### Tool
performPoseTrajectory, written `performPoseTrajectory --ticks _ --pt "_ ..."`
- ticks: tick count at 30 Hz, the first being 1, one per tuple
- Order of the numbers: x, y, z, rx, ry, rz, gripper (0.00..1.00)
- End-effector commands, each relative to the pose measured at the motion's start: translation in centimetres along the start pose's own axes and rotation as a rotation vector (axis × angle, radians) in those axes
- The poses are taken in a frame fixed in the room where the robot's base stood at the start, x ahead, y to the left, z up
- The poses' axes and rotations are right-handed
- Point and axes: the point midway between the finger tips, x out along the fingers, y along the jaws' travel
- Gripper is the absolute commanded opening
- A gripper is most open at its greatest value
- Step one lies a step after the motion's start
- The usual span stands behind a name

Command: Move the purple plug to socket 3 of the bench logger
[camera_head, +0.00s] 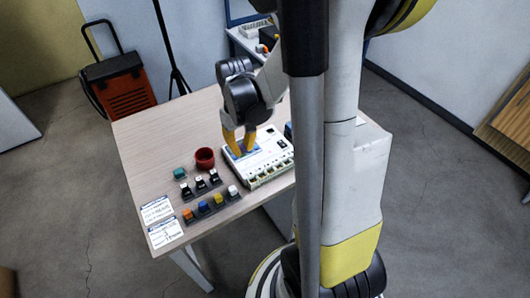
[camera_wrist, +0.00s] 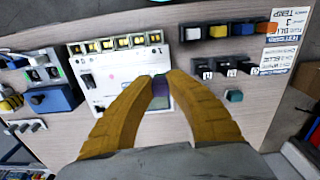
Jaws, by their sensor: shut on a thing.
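The purple plug (camera_wrist: 160,88) is between my gripper's two yellow fingertips (camera_wrist: 160,80) in the wrist view; the fingers hide much of it. The gripper (camera_head: 239,152) is shut on it, over the back left part of the bench logger in the head view. The bench logger (camera_head: 268,158) is a white box on the table, with a row of yellowish sockets along its front edge. It also shows in the wrist view (camera_wrist: 118,66), where the socket row lies at the top, apart from the plug. Socket numbers are too small to read.
A rack of coloured plugs (camera_head: 211,206), a rack of black plugs (camera_head: 201,185), a teal block (camera_head: 179,173), a red cup (camera_head: 205,158) and label cards (camera_head: 166,233) are left of the logger. A blue device (camera_wrist: 60,98) is beside the logger. The table's back left is clear.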

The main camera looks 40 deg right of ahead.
Motion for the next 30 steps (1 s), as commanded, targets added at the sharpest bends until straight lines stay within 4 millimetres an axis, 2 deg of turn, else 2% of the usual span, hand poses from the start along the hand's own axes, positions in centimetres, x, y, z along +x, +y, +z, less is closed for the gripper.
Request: performPoseTrajectory --ticks 1,3,8,17,26,30 --pt "0.4 2.0 1.4 0.029 0.0 -0.001 0.0" --pt "0.9 4.0 3.0 0.051 0.001 -0.001 0.0" --pt "1.5 6.4 5.2 0.078 0.001 -0.002 0.0" --pt "2.8 6.8 5.5 0.08 0.001 -0.002 0.0" --pt "5.7 6.7 5.5 0.08 0.001 -0.002 0.0" --pt "5.3 6.7 5.5 0.08 0.001 -0.002 0.0"
